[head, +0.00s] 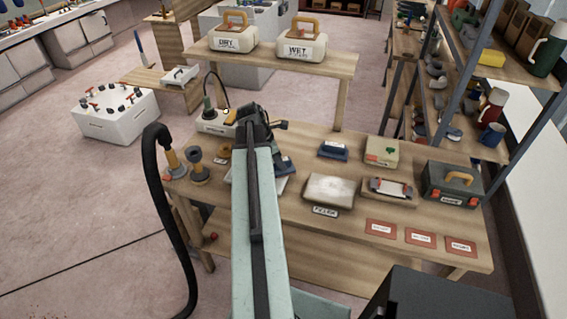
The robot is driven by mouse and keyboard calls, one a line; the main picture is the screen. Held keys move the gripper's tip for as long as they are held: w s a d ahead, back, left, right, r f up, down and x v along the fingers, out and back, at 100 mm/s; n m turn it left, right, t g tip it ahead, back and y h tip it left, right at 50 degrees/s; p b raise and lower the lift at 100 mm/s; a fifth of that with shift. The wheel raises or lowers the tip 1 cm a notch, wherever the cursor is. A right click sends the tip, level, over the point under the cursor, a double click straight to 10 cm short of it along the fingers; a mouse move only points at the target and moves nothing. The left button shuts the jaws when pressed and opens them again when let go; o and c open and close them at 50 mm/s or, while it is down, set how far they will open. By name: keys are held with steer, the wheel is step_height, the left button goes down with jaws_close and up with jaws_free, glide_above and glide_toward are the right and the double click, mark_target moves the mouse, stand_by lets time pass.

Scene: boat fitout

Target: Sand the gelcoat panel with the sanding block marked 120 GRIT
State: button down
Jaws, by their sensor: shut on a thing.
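My arm reaches away over the workbench, and its dark end with my gripper (258,125) is over the back left of the bench. The fingers are largely hidden behind the arm. My gripper is shut on a dark blue block (285,164), mostly covered by the arm; I cannot read any mark on it. The block is over a pale flat panel (276,185), probably the gelcoat panel, which shows only at its edge. I cannot tell whether they touch. Another blue block (333,150) with a white label, too small to read, lies on the bench to the right.
The bench (350,240) also holds a whitish slab (329,189), a tray (389,191), a dark toolbox (452,188), a pale box (382,151) and red cards (420,237). A black hose (165,210) hangs at the left. DRY (233,36) and WET (301,43) cases stand behind.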

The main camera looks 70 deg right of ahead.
steer(key=shift+w+a+f, duration=0.1)
steer(key=shift+w+f, duration=0.05)
steer(key=shift+w, duration=3.2)
steer(key=shift+a, duration=0.1)
steer(key=shift+w, duration=0.15)
steer(key=shift+w+a, duration=0.15)
steer(key=shift+w, duration=1.45)
steer(key=shift+w+a, duration=0.1)
steer(key=shift+w, duration=1.65)
steer(key=shift+w, duration=0.1)
